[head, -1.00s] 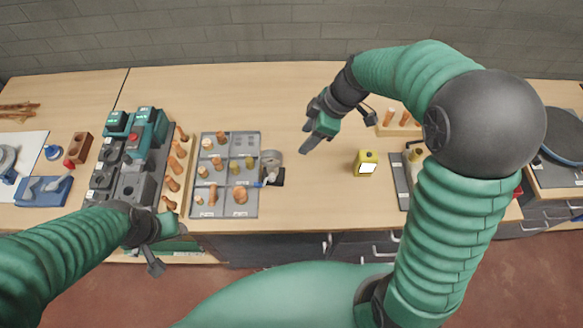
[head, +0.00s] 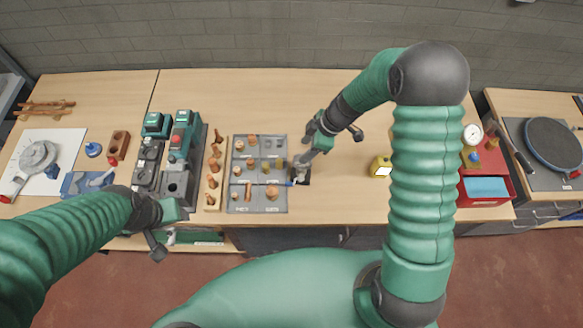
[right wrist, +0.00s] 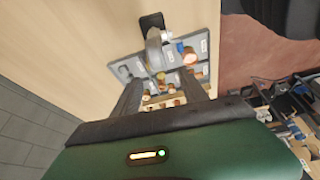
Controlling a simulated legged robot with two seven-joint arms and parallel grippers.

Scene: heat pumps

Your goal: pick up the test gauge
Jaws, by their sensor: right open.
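A round white-faced dial gauge (head: 472,133) stands at the red case (head: 487,201) on the right side of the bench in the head view. It looks like the test gauge. My right gripper (head: 301,168) is far to its left, open, at a small grey cylindrical part on a black pad (head: 306,175). In the right wrist view, the grey part (right wrist: 155,48) lies beyond the open fingers (right wrist: 163,95); nothing is held. My left gripper (head: 165,232) is low at the bench's front edge, left of the sorting tray; its opening is unclear.
A grey sorting tray (head: 259,208) with copper and brass fittings lies just left of my right gripper. A yellow device (head: 380,167) sits between it and the red case. My right arm crosses in front of the bench there. The bench middle behind is clear.

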